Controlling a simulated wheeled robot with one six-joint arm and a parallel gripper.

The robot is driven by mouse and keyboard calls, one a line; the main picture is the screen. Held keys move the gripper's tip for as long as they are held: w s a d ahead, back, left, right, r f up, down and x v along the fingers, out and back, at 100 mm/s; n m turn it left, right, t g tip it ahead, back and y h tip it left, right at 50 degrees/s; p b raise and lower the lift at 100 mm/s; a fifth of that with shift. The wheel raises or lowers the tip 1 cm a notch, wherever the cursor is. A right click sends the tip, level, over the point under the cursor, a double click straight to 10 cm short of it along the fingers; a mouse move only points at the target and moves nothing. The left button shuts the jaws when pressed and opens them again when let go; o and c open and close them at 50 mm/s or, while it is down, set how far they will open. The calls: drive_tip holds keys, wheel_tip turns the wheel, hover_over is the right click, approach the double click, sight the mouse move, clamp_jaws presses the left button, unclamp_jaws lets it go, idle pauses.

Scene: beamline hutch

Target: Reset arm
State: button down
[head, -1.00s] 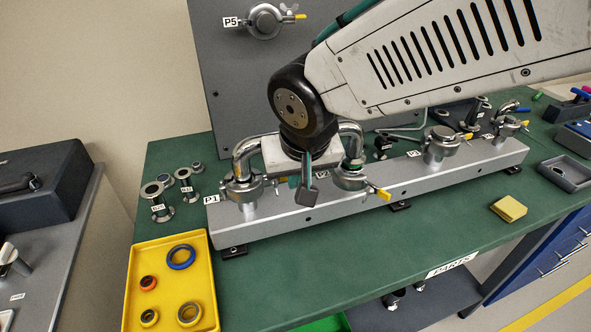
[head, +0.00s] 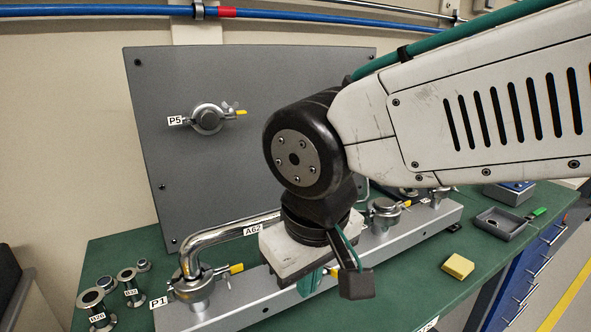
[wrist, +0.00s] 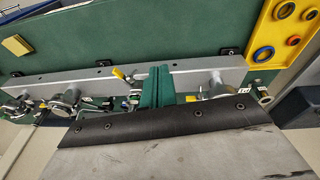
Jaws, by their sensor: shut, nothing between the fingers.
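My arm reaches in from the right in the head view. My gripper (head: 310,284) hangs over the grey metal rail (head: 238,312), pointing down. In the wrist view its green fingers (wrist: 157,76) are together with nothing between them. A bent steel pipe (head: 222,234) labelled A62 rises from the clamped port marked P1 (head: 197,287). My wrist hides the pipe's other end in the head view. Whether the fingers touch the rail cannot be told.
A grey panel (head: 240,90) with clamped port P5 (head: 208,119) stands behind. Loose flanged fittings (head: 95,309) stand at left. A yellow block (head: 457,266) and grey tray (head: 503,222) lie at right. A yellow tray (wrist: 262,30) of rings shows in the wrist view.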

drive_tip(key=s+d+f+m, duration=0.1)
drive_tip(key=s+d+m, duration=0.2)
drive_tip(key=d, duration=1)
drive_tip(key=s+d+f+m+g, duration=0.1)
drive_tip(key=s+d+m, duration=0.2)
drive_tip(key=d, duration=1)
drive_tip(key=shift+s+m, duration=0.25)
drive_tip(key=shift+m, duration=0.45)
